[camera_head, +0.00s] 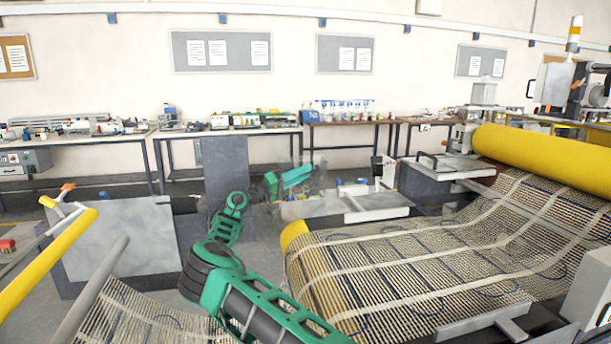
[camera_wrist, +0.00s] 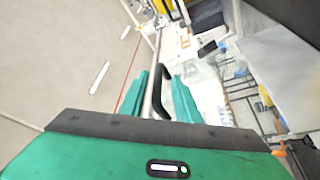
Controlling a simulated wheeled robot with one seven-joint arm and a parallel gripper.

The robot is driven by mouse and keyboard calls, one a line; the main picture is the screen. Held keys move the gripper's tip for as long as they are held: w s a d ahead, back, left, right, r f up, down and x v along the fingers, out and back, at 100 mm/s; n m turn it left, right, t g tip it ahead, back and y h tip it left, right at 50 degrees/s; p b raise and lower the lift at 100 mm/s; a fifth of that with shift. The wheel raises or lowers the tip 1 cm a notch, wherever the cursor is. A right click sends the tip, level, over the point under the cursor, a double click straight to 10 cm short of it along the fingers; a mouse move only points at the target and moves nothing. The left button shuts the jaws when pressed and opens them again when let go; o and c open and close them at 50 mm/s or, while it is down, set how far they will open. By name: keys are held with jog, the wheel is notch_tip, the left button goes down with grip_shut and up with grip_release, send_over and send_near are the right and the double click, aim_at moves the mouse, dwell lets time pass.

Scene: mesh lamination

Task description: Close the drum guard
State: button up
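My gripper (camera_head: 290,180) is at the end of my green arm, above the work area behind the mesh. In the wrist view its two teal fingers (camera_wrist: 158,85) are apart. A black curved handle (camera_wrist: 156,76) lies between them, seemingly closer to the right finger; I cannot tell whether they touch. The handle seems to belong to the drum guard, which looks like a faint clear panel (camera_wrist: 207,88) right of the fingers. In the head view the guard is hard to make out around my gripper. A large yellow drum (camera_head: 545,157) lies at the right.
Woven mesh (camera_head: 420,255) spreads over the right foreground, with a smaller yellow roller end (camera_head: 294,233) at its left edge. A grey panel (camera_head: 120,240) and a yellow bar (camera_head: 45,265) stand at left. Workbenches (camera_head: 230,131) line the back wall. Grey floor shows between.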

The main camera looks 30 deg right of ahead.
jog(key=shift+x, duration=1.1)
grip_shut()
jog(key=shift+w+a, duration=0.1)
